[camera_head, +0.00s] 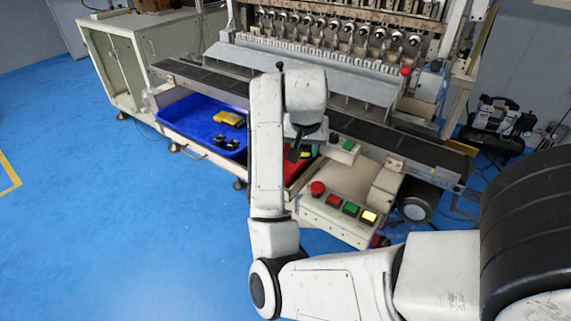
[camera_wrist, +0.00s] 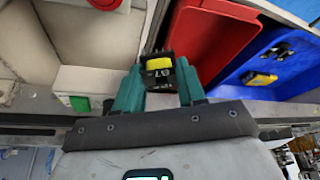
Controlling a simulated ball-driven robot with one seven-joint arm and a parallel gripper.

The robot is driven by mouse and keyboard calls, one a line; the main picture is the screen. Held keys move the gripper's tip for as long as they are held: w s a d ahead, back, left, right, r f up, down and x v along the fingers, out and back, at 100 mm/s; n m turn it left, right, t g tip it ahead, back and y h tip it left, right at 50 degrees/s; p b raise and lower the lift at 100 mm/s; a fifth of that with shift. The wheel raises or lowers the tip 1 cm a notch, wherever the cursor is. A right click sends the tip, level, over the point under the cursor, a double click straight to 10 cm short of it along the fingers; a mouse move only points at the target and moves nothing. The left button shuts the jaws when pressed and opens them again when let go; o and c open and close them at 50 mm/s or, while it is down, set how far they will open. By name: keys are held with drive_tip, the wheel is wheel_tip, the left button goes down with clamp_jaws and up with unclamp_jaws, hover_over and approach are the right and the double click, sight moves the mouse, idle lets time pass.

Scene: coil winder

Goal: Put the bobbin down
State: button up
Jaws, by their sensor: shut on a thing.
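The bobbin (camera_wrist: 158,70) is black with a yellow winding and shows in the wrist view between the two green fingers of my gripper (camera_wrist: 157,82). The fingers are shut on it from both sides. In the head view my gripper (camera_head: 295,150) is in front of the machine, over the area of the red bin, and my arm hides most of the bobbin there. The red bin (camera_wrist: 214,42) is just beyond and to the right of the bobbin in the wrist view. Its part beside my gripper shows in the head view (camera_head: 291,172).
A blue bin (camera_head: 186,117) left of my arm holds a yellow item (camera_head: 229,118) and small black pieces (camera_head: 232,145). A control box (camera_head: 338,214) with coloured buttons stands at the right. A dark rail (camera_head: 400,140) runs along the winder. The blue floor at left is clear.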

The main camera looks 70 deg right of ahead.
drive_tip(key=w+d+f, duration=0.7)
drive_tip(key=shift+w+f, duration=0.3)
drive_tip(key=shift+w+d+f, duration=0.3)
drive_tip(key=shift+w+f, duration=0.05)
drive_tip(key=shift+f, duration=1.75)
drive_tip(key=shift+f, duration=0.15)
drive_tip(key=o, duration=1.1)
drive_tip(key=v, duration=1.2)
